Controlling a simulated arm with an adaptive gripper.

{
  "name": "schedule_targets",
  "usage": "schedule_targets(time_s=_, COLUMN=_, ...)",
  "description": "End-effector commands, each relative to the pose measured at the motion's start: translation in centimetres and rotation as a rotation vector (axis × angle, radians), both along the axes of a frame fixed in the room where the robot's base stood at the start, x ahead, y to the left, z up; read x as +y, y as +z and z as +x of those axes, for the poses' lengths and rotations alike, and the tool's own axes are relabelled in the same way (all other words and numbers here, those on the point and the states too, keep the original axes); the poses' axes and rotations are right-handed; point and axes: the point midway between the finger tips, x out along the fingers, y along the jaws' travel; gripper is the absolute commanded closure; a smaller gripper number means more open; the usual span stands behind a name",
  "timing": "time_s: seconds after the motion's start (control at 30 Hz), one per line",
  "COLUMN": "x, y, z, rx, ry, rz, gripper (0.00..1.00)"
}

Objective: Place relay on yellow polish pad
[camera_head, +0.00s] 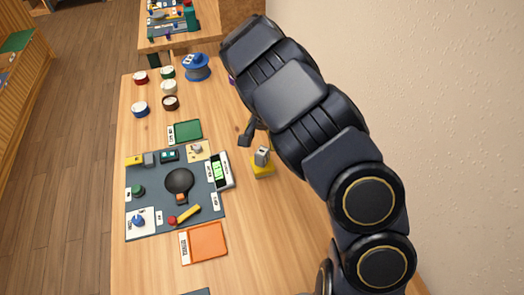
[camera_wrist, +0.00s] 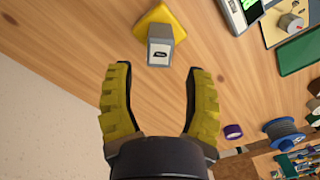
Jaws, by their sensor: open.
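The relay (camera_head: 262,153), a small grey block with a dark label, stands upright on the yellow polish pad (camera_head: 263,171), right of the grey mat. In the wrist view the relay (camera_wrist: 160,50) is just ahead of the fingertips, with the yellow pad (camera_wrist: 150,22) under it. My gripper (camera_wrist: 159,75) is open with nothing between its yellow-padded fingers, apart from the relay. In the head view only a dark finger of my gripper (camera_head: 248,132) shows; my arm hides the rest.
A blue spool (camera_head: 196,68) and several small pots stand farther back. A wall is on the right.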

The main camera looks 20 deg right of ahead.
Motion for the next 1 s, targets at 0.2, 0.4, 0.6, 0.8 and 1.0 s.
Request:
schedule_targets(time_s=0.2, x=0.0, y=3.4, z=0.0, rx=-0.001, ry=0.001, rz=-0.001, gripper=0.48)
schedule_targets(time_s=0.4, x=-0.5, y=5.8, z=-0.8, rx=-0.003, ry=0.009, rz=-0.017, gripper=0.48)
schedule_targets(time_s=0.6, x=-1.1, y=12.3, z=-6.6, rx=0.019, ry=0.084, rz=-0.053, gripper=0.48)
schedule_targets(time_s=0.8, x=0.6, y=17.4, z=-15.8, rx=0.058, ry=0.262, rz=-0.020, gripper=0.48)
schedule_targets(time_s=1.0, x=3.0, y=19.1, z=-24.9, rx=0.099, ry=0.531, rz=0.035, gripper=0.48)
